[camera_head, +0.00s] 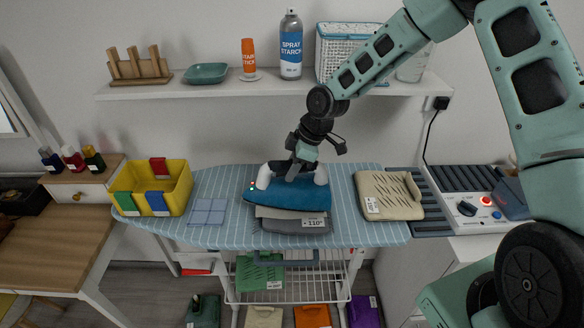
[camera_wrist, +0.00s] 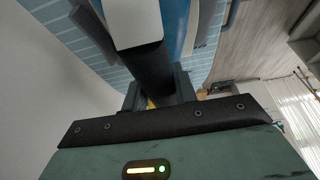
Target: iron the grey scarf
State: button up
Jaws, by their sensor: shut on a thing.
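A blue iron (camera_head: 290,196) with white handle posts is over the ironing board. My gripper (camera_head: 295,172) is shut on its dark handle from above. The wrist view shows the dark handle (camera_wrist: 150,68) of the iron between my fingers (camera_wrist: 158,92). A folded grey scarf (camera_head: 290,226) with a "110°" label lies on the board, its front edge showing below the iron. A paler layer shows between iron and scarf. The iron hides most of the scarf, and I cannot tell whether they touch.
The striped ironing board (camera_head: 350,228) also bears a yellow bin (camera_head: 180,192), a folded blue cloth (camera_head: 208,211) and a beige ribbed piece (camera_head: 388,196). A wall shelf (camera_head: 220,90) holds spray starch (camera_head: 291,48).

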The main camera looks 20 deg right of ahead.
jog(key=shift+r, duration=0.2)
jog(key=shift+r+p, duration=2.45)
jog(key=shift+r, duration=0.5)
jog(key=shift+f, duration=0.1)
